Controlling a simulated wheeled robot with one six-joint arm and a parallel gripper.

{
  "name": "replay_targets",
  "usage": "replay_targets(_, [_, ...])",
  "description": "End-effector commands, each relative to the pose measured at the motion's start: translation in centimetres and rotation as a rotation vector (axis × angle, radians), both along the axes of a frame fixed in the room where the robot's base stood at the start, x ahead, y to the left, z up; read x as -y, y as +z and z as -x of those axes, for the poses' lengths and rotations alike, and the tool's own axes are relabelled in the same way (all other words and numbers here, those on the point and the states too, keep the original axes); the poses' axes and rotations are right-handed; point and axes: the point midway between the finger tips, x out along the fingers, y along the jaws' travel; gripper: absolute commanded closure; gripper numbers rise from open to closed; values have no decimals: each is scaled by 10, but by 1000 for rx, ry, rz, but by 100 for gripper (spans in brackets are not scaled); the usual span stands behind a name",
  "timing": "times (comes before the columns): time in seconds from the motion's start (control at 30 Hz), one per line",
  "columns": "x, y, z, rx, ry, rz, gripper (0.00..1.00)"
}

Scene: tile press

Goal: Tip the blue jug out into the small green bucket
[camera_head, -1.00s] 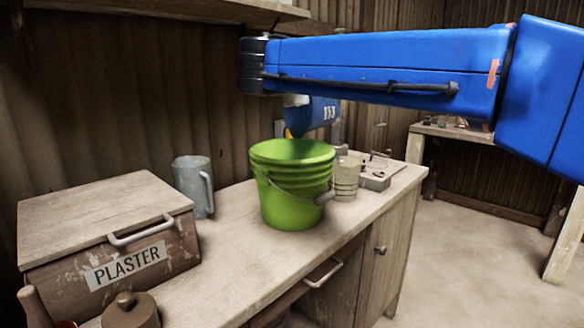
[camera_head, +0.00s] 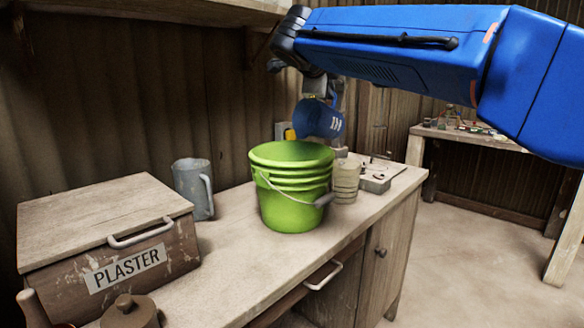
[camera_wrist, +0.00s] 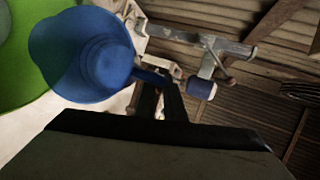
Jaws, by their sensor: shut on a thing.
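The blue jug (camera_head: 318,119) is tilted above the far right part of the green bucket's rim in the head view. In the wrist view I look into the open mouth of the jug (camera_wrist: 90,58), which looks empty. The green bucket (camera_head: 291,208) stands upright on the bench, and a piece of it shows in the wrist view (camera_wrist: 20,75). My gripper (camera_wrist: 165,95) is shut on the jug at its handle side. The fingertips are partly hidden behind my arm in the head view. The inside of the bucket is hard to make out.
A grey pitcher (camera_head: 193,187) stands left of the bucket, beside a wooden PLASTER box (camera_head: 105,220). A beige cup (camera_head: 346,182) and a small grey device (camera_head: 374,178) sit close on the bucket's right.

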Motion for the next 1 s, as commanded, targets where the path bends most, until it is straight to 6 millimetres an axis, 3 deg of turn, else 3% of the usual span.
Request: replay_targets(1.0, [31, -10, -37, -387, -3, -326, 100])
